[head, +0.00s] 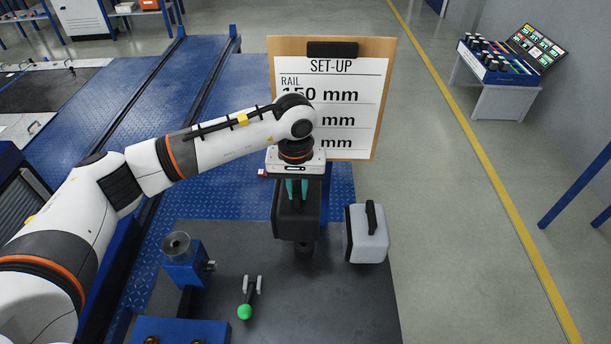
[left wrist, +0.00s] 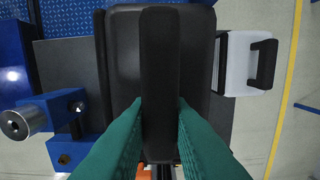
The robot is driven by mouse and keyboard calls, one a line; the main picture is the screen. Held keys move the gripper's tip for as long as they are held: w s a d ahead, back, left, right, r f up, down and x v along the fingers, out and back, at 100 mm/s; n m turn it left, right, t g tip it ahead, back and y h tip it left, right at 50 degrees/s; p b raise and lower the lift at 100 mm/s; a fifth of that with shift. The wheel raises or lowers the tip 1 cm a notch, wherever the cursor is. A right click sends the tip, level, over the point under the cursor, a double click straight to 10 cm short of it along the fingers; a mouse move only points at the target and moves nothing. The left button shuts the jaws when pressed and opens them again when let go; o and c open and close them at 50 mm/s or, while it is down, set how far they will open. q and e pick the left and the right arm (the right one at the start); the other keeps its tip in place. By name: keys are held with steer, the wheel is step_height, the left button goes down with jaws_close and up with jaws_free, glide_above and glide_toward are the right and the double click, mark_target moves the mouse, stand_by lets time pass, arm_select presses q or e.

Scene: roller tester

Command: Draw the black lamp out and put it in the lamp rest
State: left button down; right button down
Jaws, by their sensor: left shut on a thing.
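The black lamp (head: 291,222) is a dark box with a bar handle on top, in the middle of the head view above the dark grey bench top. My left gripper (head: 297,192) comes down on it from above. In the left wrist view its teal fingers (left wrist: 160,125) stand on both sides of the handle of the black lamp (left wrist: 122,50), shut on it. A short dark part (head: 304,249) shows just under the lamp's near side. Whether the lamp touches anything below is hidden. I cannot make out which thing is the lamp rest. My right gripper is not in view.
A white box with a black handle (head: 366,240) stands close to the right of the lamp. A SET-UP clipboard (head: 335,95) stands behind. The front right bench top is clear.

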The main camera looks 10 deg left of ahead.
mark_target(305, 204)
arm_select(q)
steer(key=shift+w+d+f+p, duration=0.2)
steer(key=shift+w+d+p, duration=0.2)
steer(key=shift+w+d, duration=0.2)
steer(key=shift+d+f, duration=0.1)
steer(key=shift+f, duration=0.1)
steer(key=shift+w+n, duration=0.1)
steer(key=shift+n, duration=0.2)
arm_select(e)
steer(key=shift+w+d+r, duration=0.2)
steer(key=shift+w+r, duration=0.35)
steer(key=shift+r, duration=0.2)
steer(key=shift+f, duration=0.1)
